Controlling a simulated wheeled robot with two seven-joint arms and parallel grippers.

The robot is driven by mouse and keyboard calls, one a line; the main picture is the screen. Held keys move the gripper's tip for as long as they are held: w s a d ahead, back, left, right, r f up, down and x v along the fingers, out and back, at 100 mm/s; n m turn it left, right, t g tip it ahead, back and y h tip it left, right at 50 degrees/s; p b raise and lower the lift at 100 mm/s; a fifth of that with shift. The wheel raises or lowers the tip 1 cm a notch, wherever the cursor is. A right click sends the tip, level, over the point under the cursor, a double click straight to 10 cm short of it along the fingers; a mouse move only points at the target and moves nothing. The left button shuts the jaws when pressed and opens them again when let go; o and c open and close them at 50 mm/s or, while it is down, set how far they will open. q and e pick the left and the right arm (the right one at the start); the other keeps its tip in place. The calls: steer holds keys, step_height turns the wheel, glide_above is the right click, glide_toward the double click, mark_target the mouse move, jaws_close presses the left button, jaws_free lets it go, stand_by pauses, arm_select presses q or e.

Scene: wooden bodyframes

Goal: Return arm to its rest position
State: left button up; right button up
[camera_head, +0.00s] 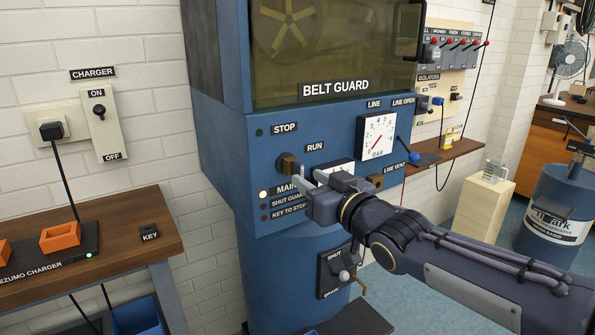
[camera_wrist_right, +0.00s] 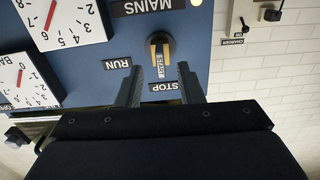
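My right gripper (camera_head: 306,177) reaches in from the right in front of the blue machine (camera_head: 222,135), just below and right of the brass-coloured knob (camera_head: 287,164) beside the STOP and RUN labels. In the right wrist view, which is upside down, the right gripper (camera_wrist_right: 159,72) has its two fingers apart with nothing between them. The knob (camera_wrist_right: 161,46) shows just beyond the fingertips and looks apart from them. My right forearm runs to the lower right in the head view. My left gripper is in neither view.
A white BAR gauge (camera_head: 377,137) and a blue-ended line lever (camera_head: 411,147) are on the panel near my right arm. A SHUT valve panel (camera_head: 338,270) lies below. A charger bench (camera_head: 120,235) stands left. A barrel (camera_head: 557,210) and pale pedestal (camera_head: 484,208) stand right.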

steer(key=s+d+f+m+g+h, duration=0.25)
steer(key=s+d+f, duration=0.4)
steer(key=d, duration=0.35)
steer(key=s+d+f+m+g+h, duration=0.1)
steer(key=s+d+f+m+h, duration=0.4)
steer(key=s+d, duration=0.4)
steer(key=s+d+f+g, duration=0.3)
steer(key=s+f+g, duration=0.2)
steer(key=s+f, duration=0.75)
step_height(320, 180, up, 14)
steer(key=s+p, duration=0.2)
steer(key=p, duration=1.2)
steer(key=shift+s+a+r+m+y, duration=0.15)
steer(key=shift+s+a+m+y, duration=0.2)
steer(key=shift+s+a+m, duration=0.1)
steer(key=shift+g, duration=0.25)
